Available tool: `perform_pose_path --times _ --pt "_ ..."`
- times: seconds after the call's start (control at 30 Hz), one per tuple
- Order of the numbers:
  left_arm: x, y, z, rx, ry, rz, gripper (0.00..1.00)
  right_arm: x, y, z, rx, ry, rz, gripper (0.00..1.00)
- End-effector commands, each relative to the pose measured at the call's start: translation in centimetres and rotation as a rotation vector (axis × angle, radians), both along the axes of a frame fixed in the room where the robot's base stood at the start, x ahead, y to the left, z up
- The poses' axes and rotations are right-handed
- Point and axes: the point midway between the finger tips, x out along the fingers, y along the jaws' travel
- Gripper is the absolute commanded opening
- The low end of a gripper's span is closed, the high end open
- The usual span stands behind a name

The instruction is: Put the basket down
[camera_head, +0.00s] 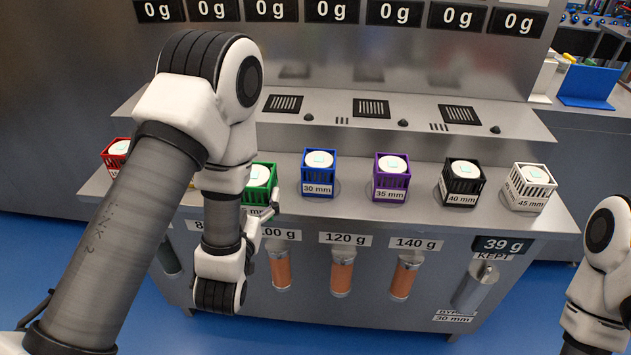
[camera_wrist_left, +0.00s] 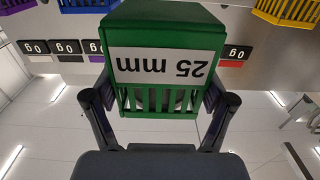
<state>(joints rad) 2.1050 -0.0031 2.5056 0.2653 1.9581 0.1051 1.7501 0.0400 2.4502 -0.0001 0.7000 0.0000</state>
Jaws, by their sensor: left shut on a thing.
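The green basket (camera_head: 262,176), labelled 25 mm, holds a white round tub with a pale square on top. It is in the row of baskets along the steel counter. My left gripper (camera_head: 270,212) is shut on it from the front. In the left wrist view the green basket (camera_wrist_left: 165,50) appears upside down between the two fingers. I cannot tell whether its base touches the counter. My right arm shows at the right edge, but its gripper is out of view.
A blue basket (camera_head: 319,174) stands to the right, then purple (camera_head: 391,178), black (camera_head: 461,182) and white (camera_head: 528,188) ones. A red basket (camera_head: 117,156) stands at the left. A yellow basket (camera_wrist_left: 277,10) shows in the wrist view. The steel counter (camera_head: 355,205) has a narrow front strip clear.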

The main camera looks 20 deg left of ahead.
Motion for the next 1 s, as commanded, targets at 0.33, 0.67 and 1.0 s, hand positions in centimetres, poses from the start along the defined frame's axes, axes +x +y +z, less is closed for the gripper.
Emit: perform_pose_path --times 0.33,0.67,1.0 --pt "1.4 1.0 -2.4 -0.002 -0.013 -0.001 0.17 0.0 0.0 -5.5 0.000 0.000 0.000 0.00" --pt "7.1 5.3 -1.4 -0.002 -0.010 -0.005 0.17 0.1 0.0 -6.9 0.000 -0.001 0.000 0.00" --pt "12.6 9.2 -2.5 0.002 -0.006 -0.009 0.17 0.0 0.0 -5.9 0.000 0.000 0.000 0.00"
